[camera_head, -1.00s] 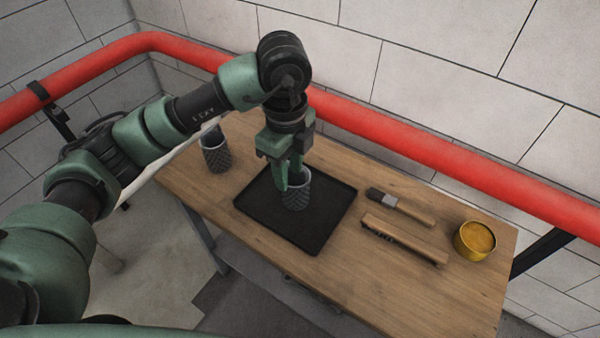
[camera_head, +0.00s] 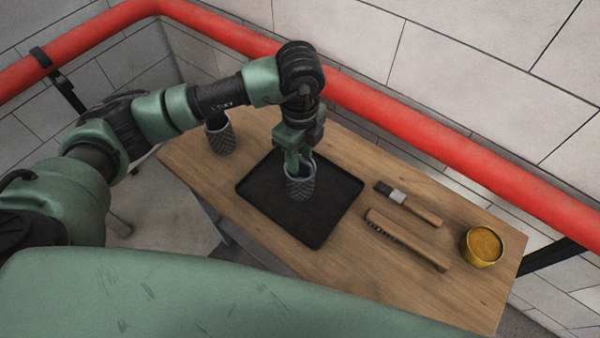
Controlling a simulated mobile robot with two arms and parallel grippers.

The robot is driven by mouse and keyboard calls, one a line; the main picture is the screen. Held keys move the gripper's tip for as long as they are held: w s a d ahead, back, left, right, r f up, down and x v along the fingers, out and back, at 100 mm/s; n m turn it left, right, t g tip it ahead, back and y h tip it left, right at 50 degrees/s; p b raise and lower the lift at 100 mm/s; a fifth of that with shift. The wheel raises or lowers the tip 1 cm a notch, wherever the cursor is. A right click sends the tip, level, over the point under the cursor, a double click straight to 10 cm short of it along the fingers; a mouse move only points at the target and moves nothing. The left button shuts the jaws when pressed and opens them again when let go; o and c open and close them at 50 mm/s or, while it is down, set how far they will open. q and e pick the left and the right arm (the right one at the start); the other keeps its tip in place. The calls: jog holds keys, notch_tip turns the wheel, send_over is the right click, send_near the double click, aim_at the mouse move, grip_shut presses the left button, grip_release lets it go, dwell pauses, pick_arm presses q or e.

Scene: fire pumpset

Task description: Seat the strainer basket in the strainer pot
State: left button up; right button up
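A grey mesh strainer basket (camera_head: 300,187) stands upright on the black tray (camera_head: 322,222). My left gripper (camera_head: 299,163) points down at this basket, with its green fingers at the basket's rim. It is too small and overlapped to tell whether the fingers are closed on the wall. A second, similar grey mesh basket (camera_head: 221,138) stands at the left end of the table, partly behind my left arm. I cannot make out a strainer pot in this view. My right gripper is out of view.
On the wooden table (camera_head: 375,285) lie a paint brush (camera_head: 409,203) and a wooden-handled wire brush (camera_head: 406,240), right of the tray. A yellow tin (camera_head: 482,247) stands at the right end. A red pipe (camera_head: 400,120) runs along the wall behind.

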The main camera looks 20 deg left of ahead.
pick_arm(q)
jog(key=shift+f, duration=0.4)
grip_shut()
jog(key=shift+r, duration=0.1)
dwell(1.1)
